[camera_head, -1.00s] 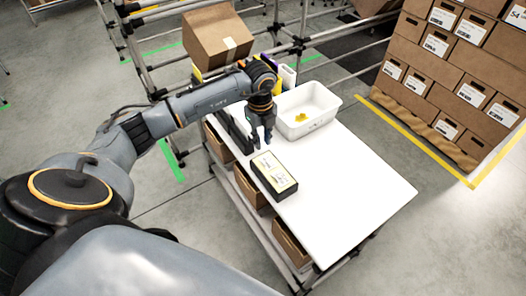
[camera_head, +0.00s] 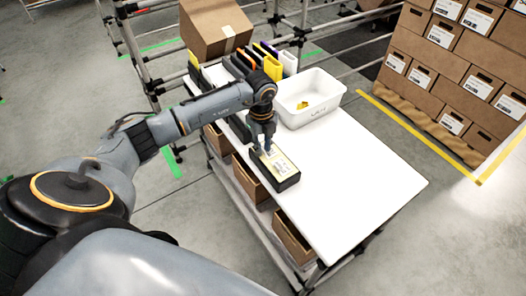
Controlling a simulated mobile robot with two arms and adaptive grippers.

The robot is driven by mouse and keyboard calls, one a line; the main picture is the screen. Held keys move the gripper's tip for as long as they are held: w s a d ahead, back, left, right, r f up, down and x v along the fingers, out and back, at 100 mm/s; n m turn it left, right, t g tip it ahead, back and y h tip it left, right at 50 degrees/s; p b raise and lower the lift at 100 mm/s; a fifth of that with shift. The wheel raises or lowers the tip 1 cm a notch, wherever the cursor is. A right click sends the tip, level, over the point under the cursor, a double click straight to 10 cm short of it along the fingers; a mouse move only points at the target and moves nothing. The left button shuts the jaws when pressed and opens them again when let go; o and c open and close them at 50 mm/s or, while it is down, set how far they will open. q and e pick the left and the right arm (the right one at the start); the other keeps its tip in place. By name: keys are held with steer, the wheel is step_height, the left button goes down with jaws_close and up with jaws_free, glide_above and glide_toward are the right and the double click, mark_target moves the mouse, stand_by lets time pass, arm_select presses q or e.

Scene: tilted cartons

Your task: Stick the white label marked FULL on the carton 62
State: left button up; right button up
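My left gripper (camera_head: 264,148) points down over the far end of a black box with a pale yellow top (camera_head: 283,170) on the white table. Its fingertips are at or just above the box top; I cannot tell whether they touch it or hold anything. Whitish printed patches show on the box top, too small to read, so I cannot tell which is the FULL label. A brown carton (camera_head: 213,30) with a pale tape strip sits tilted behind the table. No number 62 is readable on it. My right gripper is not in view.
A white bin (camera_head: 312,112) with a yellow item (camera_head: 303,105) stands on the table (camera_head: 350,190). Several coloured upright folders or bins line its far left edge. Stacked labelled cartons (camera_head: 465,65) stand at the right. The table's near right part is clear.

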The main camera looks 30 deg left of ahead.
mark_target(263, 150)
arm_select(q)
jaws_close()
steer(key=shift+r, duration=0.2)
steer(key=shift+r+p, duration=0.7)
steer(key=shift+p, duration=0.05)
steer(key=shift+s+r+p, duration=0.1)
steer(key=shift+r+p, duration=1.1)
steer(key=shift+r, duration=0.3)
step_height(263, 150, up, 2)
steer(key=shift+r+p, duration=0.15)
steer(key=shift+p, duration=0.75)
